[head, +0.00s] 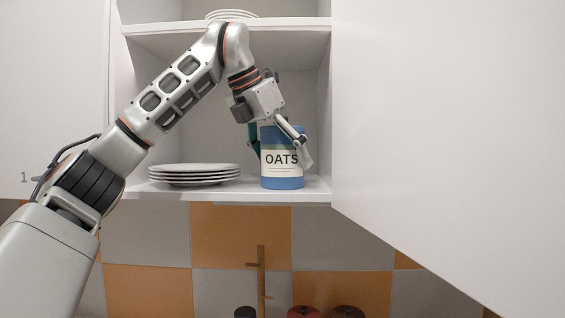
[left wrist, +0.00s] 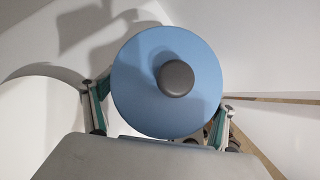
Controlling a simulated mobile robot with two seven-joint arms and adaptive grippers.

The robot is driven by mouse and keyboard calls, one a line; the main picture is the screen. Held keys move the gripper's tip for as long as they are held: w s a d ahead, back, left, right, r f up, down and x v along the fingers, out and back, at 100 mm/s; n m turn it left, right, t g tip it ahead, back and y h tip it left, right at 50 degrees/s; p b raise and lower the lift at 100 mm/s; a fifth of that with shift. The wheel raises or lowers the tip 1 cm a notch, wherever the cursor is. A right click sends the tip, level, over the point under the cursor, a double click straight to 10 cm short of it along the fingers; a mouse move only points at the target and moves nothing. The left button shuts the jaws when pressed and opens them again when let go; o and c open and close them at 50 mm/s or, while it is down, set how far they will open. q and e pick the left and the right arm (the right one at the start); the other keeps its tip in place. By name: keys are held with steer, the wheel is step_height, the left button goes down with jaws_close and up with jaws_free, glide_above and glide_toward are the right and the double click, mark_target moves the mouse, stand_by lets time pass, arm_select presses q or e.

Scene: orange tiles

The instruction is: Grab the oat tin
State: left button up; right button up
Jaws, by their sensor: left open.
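The oat tin (head: 283,172) is blue with a cream label reading OATS. It stands upright on the lower shelf of the open cabinet, near the right side wall. The left wrist view looks down on its round blue lid (left wrist: 140,82) with a dark grey knob. My left gripper (head: 281,152) comes down from above with its fingers around the tin, one on each side. In the left wrist view the open fingers (left wrist: 157,108) flank the lid at left and right. Whether they touch the tin is unclear. My right gripper is not in view.
A stack of white plates (head: 194,174) stands just left of the tin on the same shelf (head: 222,193). More plates (head: 231,14) sit on the upper shelf (head: 170,27). A white cabinet door (head: 440,130) stands open at right. Below are orange and grey tiles, a wooden rack (head: 261,275) and dark red lids (head: 347,312).

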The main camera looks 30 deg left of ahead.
arm_select(q)
steer(key=c, duration=1.7)
steer(key=shift+c, duration=0.2)
steer(key=shift+d+r, duration=0.1)
